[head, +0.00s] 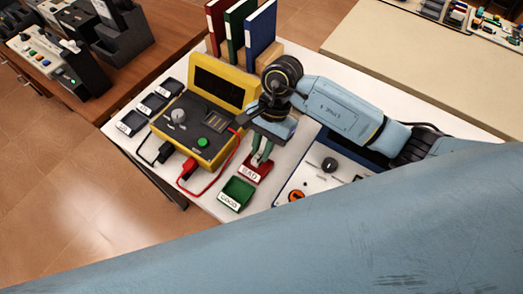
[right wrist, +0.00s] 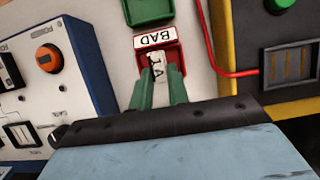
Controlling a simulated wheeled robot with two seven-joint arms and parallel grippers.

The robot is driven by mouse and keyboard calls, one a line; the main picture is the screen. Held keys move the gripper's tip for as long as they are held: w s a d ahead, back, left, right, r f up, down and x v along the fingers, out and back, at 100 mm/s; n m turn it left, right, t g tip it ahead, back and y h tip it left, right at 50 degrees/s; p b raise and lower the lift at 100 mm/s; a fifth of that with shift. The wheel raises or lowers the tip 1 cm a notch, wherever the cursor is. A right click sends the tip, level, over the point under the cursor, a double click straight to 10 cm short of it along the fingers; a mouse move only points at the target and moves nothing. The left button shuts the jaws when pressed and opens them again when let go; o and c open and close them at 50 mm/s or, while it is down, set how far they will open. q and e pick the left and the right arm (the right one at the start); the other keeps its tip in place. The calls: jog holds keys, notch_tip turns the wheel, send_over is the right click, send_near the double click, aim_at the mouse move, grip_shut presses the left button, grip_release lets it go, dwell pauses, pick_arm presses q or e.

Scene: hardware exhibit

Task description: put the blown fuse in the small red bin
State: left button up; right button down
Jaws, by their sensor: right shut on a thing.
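The small red bin (head: 262,174), labelled BAD, stands on the white table in front of the yellow tester. It also shows in the right wrist view (right wrist: 174,54). My right gripper (head: 261,158) points down over this bin. Its green fingers are shut on a pale fuse (right wrist: 157,67) marked 1A. In the right wrist view the fuse overlaps the bin's inside; I cannot tell whether it touches the floor of the bin. The fuse is partly hidden by the fingers. My left gripper is not in view.
A green bin (head: 240,187) labelled GOOD stands beside the red one. The yellow tester (head: 218,148) with red and black leads is to the left. A blue-sided panel box (head: 310,184) is close on the right. Three binders (head: 237,30) stand behind.

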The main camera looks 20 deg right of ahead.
jog(key=shift+f, duration=1)
jog(key=shift+f+b, duration=0.2)
jog(key=shift+b, duration=0.1)
jog(key=c, duration=1.6)
grip_release()
jog(key=shift+r, duration=0.1)
jog(key=shift+r, duration=0.1)
jog(key=v, duration=1.2)
jog(key=shift+p, duration=0.35)
